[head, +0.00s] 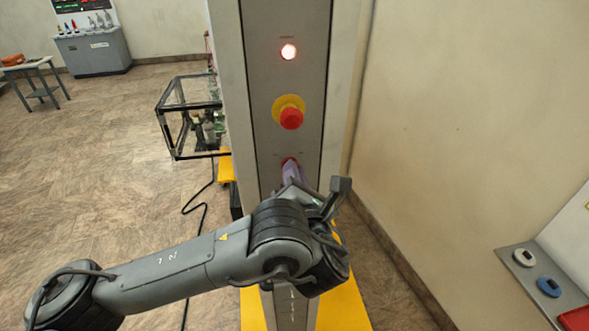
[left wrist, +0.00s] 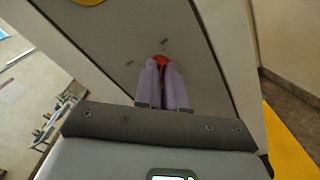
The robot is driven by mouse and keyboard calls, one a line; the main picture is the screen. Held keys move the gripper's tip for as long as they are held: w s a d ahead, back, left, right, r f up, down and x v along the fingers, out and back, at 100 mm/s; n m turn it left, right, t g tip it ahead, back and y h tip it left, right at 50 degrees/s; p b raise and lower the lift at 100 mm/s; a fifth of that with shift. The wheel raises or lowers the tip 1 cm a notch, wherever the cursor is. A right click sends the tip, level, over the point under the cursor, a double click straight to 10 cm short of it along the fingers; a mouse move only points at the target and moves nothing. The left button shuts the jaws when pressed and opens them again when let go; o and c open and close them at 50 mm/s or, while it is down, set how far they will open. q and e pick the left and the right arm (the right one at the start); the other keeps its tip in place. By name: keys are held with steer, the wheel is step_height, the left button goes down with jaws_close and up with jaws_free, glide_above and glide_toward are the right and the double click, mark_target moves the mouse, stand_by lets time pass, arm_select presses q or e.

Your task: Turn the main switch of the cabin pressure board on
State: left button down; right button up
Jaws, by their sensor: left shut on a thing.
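The main switch is a red knob (head: 289,161) low on the grey panel (head: 262,100) of a tall column. In the head view only its upper edge shows, as my left gripper (head: 294,172) covers the rest. In the left wrist view the red switch (left wrist: 161,60) shows at the tips of the two pale purple fingers of the left gripper (left wrist: 161,66). The fingers are close together, shut on the switch. Small marks stand beside the switch, too small to read. My right gripper is not in view.
Above the switch are a red mushroom button (head: 291,118) on a yellow ring and a lit round lamp (head: 288,51). A glass case (head: 188,118) stands left of the column. A wall (head: 460,120) and a grey shelf (head: 535,270) are at right.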

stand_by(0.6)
arm_select(q)
steer(key=c, duration=1.2)
jaws_free()
steer(key=shift+s, duration=0.1)
steer(key=s+d, duration=0.1)
steer(key=s, duration=0.9)
steer(key=shift+s+d, duration=0.25)
steer(key=shift+d, duration=0.05)
